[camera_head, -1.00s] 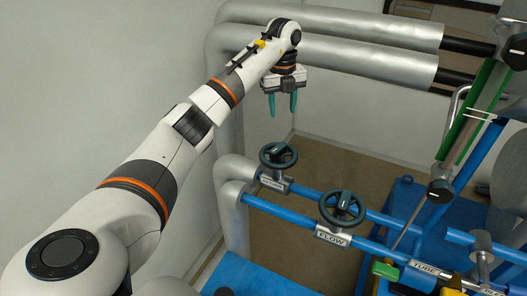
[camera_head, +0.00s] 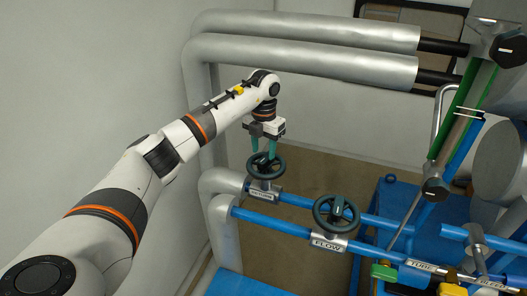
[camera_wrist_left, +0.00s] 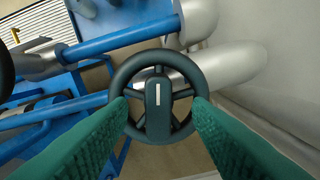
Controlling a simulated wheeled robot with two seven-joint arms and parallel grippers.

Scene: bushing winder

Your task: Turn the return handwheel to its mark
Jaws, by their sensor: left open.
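The return handwheel (camera_head: 265,166) is a dark green spoked wheel on a valve with a RETURN label (camera_head: 262,192), on the far blue pipe. In the left wrist view the handwheel (camera_wrist_left: 158,70) fills the middle, with a white line on its hub. My left gripper (camera_head: 263,149) is open just above the wheel and points down. In the left wrist view its green fingers reach to the rim's left and right sides; I cannot tell whether they touch it. The mark cannot be made out. My right gripper is not in view.
A second handwheel (camera_head: 336,212), labelled FLOW, stands nearer and to the right. Large silver pipes (camera_head: 310,62) run behind my left arm. Blue pipes (camera_head: 290,230) and a blue tank (camera_head: 400,205) fill the right side.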

